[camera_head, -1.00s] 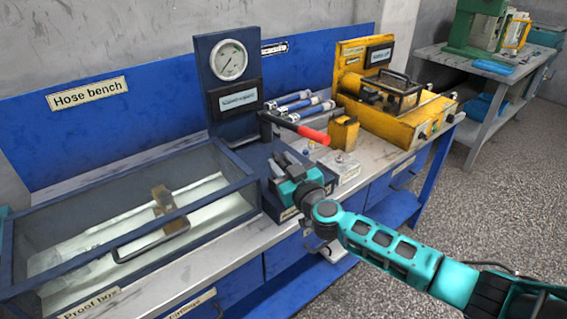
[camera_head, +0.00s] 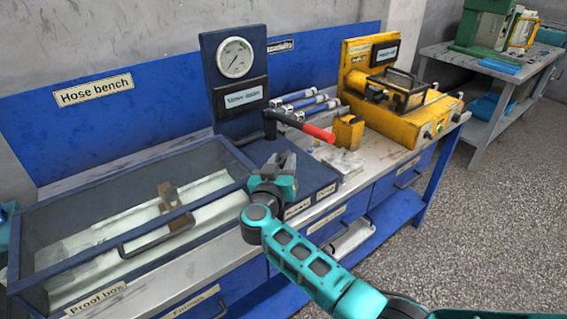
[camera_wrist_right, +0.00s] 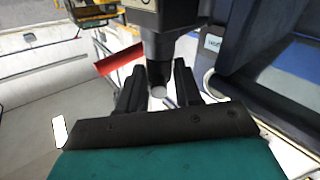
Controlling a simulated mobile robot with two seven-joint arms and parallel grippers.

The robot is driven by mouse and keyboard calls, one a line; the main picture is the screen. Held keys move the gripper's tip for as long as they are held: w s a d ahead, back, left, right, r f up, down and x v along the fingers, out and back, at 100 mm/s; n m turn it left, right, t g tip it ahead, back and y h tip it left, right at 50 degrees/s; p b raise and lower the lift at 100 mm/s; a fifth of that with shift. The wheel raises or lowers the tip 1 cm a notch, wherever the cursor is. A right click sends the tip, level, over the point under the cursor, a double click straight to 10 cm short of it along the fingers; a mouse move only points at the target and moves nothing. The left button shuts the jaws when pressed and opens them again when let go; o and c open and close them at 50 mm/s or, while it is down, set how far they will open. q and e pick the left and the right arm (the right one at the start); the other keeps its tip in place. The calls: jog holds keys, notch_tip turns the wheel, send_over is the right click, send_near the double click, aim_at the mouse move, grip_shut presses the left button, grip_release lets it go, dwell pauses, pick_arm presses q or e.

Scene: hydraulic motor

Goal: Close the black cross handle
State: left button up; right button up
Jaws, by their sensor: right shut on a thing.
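My right gripper (camera_head: 278,162) is at the near left part of the dark blue pump base, in front of the gauge panel. It is shut, and its two black fingers (camera_wrist_right: 158,88) show on either side of a dark part in the right wrist view. The black cross handle appears to be that held part, but its cross shape is mostly hidden by the fingers. How far it is turned cannot be told. My left gripper is not in view; only a sliver of teal shows at the left edge of the head view.
A pump lever with a red grip (camera_head: 320,133) reaches over the base close to my right gripper. The gauge panel (camera_head: 214,85) stands behind. A glass-topped proof box (camera_head: 60,198) is at the left, a yellow machine (camera_head: 405,120) at the right.

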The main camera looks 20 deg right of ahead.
jog(key=shift+a+f+h, duration=0.1)
jog(key=shift+h, duration=0.2)
jog(key=o, duration=1)
jog(key=shift+r, duration=0.2)
jog(key=shift+a, duration=0.1)
